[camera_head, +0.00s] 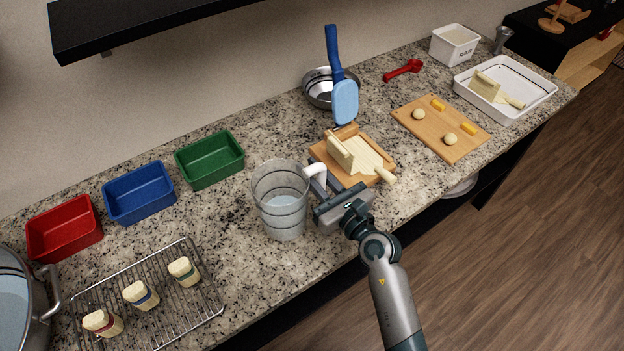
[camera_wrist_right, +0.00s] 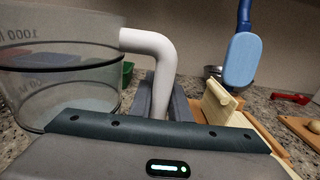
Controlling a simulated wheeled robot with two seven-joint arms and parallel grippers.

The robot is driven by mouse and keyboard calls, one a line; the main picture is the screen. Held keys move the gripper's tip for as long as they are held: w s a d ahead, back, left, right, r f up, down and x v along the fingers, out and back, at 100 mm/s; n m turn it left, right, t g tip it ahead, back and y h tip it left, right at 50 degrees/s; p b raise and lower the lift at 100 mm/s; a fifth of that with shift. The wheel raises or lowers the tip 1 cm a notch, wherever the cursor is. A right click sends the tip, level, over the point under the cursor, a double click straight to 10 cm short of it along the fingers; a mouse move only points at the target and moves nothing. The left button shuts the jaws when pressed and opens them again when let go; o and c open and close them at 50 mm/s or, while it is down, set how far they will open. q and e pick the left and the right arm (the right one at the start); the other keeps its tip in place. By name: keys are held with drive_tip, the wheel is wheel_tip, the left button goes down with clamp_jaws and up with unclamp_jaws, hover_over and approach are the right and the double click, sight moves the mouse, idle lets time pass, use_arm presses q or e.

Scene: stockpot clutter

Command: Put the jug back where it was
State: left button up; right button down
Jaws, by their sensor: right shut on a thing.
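A clear measuring jug (camera_head: 281,213) with a white handle (camera_head: 317,172) is near the front of the counter, upright, with pale liquid low inside. My right gripper (camera_head: 322,190) is shut on the handle, at the jug's right side. In the right wrist view the jug (camera_wrist_right: 60,65) fills the left, and its handle (camera_wrist_right: 158,55) runs down between the dark fingers. I cannot tell whether the jug's base touches the counter. My left gripper is not in view.
A wooden tray (camera_head: 379,152) with a press stands close right of the jug. A wire rack (camera_head: 205,297) with jars is at lower left, a pot (camera_head: 20,300) beside it. Red, blue and green bins (camera_head: 209,160) line the back. Bare counter lies between jug and rack.

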drive_tip(key=shift+f+b, duration=0.3)
drive_tip(key=shift+f, duration=1.45)
drive_tip(key=shift+f, duration=0.15)
drive_tip(key=c, duration=1.7)
unclamp_jaws()
drive_tip(key=shift+o, duration=0.2)
